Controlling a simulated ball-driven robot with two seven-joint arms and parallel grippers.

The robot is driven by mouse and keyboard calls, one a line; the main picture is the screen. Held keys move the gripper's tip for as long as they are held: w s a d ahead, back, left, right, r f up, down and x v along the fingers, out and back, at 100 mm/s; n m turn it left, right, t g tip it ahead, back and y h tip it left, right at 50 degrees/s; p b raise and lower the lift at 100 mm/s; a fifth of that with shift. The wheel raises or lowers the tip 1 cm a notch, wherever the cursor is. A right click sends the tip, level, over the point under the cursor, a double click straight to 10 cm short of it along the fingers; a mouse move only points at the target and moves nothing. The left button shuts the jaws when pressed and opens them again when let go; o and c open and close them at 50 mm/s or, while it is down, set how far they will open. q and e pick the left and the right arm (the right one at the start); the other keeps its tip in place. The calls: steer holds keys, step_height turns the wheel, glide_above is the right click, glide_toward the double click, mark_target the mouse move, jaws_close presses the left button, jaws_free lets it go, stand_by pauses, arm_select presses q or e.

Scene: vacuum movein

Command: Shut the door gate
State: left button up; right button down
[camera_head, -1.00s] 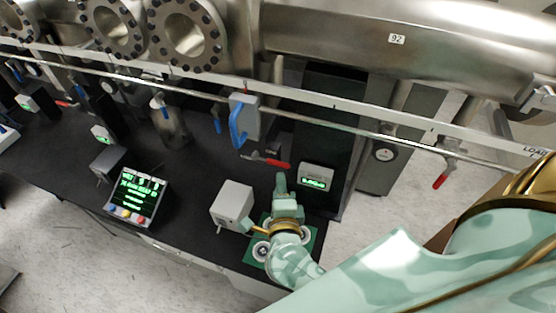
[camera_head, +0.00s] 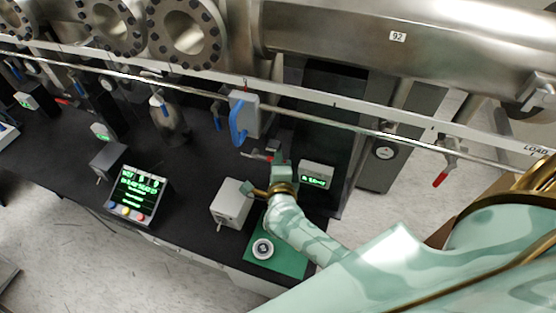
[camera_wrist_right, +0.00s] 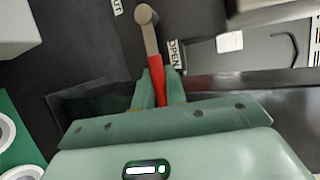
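A small valve lever with a red handle lies low over the black bench, beside a grey block; it shows in the head view (camera_head: 259,156) and in the right wrist view (camera_wrist_right: 157,75). In the right wrist view its grey head lies at the far end, an "OPEN" label on its right and a partly cut-off label at upper left. My right gripper, pale green, is at the lever in the head view (camera_head: 280,172). In the wrist view its fingers (camera_wrist_right: 158,82) lie close together on both sides of the red handle. My left gripper is not in view.
A grey box with a blue handle (camera_head: 238,122) hangs just above. A light grey box (camera_head: 232,203) and a green-lit display (camera_head: 315,175) flank my right gripper. A green pad (camera_head: 285,259) lies below. A metal rail (camera_head: 330,126) crosses behind.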

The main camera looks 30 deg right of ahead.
steer(key=shift+f+b, duration=0.35)
steer(key=shift+b, duration=0.25)
steer(key=shift+w+a+f+m+t+h+b, duration=0.15)
steer(key=shift+f+m+t+b, duration=0.65)
steer(key=shift+b, duration=1.1)
steer(key=shift+w+a+f+m+t+h+b, duration=0.15)
steer(key=shift+f+m+b, duration=0.2)
steer(key=shift+m+b, duration=1.2)
steer(key=shift+w+a+f+m+t+h+b, duration=0.15)
steer(key=shift+f+m+t+b, duration=0.35)
steer(key=shift+b, duration=1.75)
steer(key=shift+m, duration=0.25)
steer(key=c, duration=1.4)
jaws_free()
steer(key=shift+c, duration=0.2)
steer(key=b+v, duration=0.1)
steer(key=v, duration=1.5)
steer(key=shift+s+r, duration=0.15)
steer(key=shift+r, duration=0.05)
